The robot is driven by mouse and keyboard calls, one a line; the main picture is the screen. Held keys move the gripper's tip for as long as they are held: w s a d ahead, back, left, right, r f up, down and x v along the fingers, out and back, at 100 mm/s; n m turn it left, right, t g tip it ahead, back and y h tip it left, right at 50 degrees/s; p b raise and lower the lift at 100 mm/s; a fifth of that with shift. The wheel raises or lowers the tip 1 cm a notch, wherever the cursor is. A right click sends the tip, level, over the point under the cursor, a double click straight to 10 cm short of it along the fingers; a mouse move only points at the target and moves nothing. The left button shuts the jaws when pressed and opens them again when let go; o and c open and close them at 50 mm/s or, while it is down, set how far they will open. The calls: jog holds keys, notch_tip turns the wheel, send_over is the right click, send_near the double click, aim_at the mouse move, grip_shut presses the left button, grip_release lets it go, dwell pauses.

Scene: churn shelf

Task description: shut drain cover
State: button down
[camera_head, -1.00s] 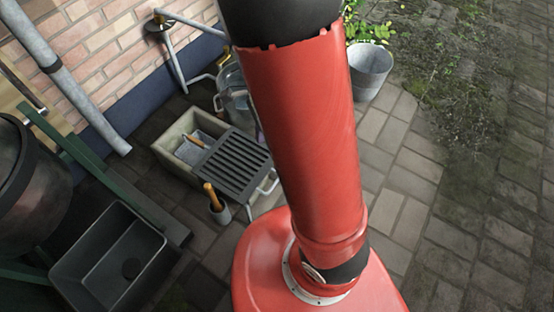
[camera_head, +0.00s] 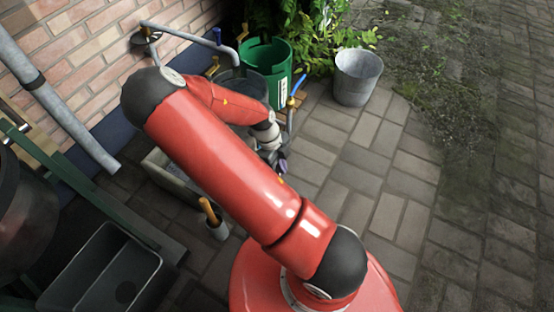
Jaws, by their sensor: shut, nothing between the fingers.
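The drain cover is not visible now; my raised red arm blocks the view of its place. The pale stone basin (camera_head: 178,180) of the drain shows only a strip at its left, below the wall. My gripper (camera_head: 281,166) is small and partly hidden at the end of the arm, beyond my upper arm, to the right of the basin. Its fingers point down and look shut and empty. Whether it touches anything cannot be told.
A green bin (camera_head: 268,62) and a grey tub stand behind the arm, by pipes and a blue-handled tap (camera_head: 297,90). A galvanised bucket (camera_head: 358,80) is farther right. A wooden-handled tool in a cup (camera_head: 217,229) and a dark sink (camera_head: 100,272) are at left. Paving at right is clear.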

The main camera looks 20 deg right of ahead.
jog(key=shift+w+a+f+b, duration=0.15)
jog(key=shift+w+a+f, duration=0.15)
jog(key=shift+f, duration=0.35)
jog(key=shift+w+a+f+b, duration=0.1)
jog(key=shift+w+a+f, duration=0.15)
jog(key=shift+w+f, duration=0.35)
jog(key=shift+w+a+f+b, duration=0.15)
jog(key=shift+w+a+f, duration=0.1)
jog(key=shift+f, duration=0.5)
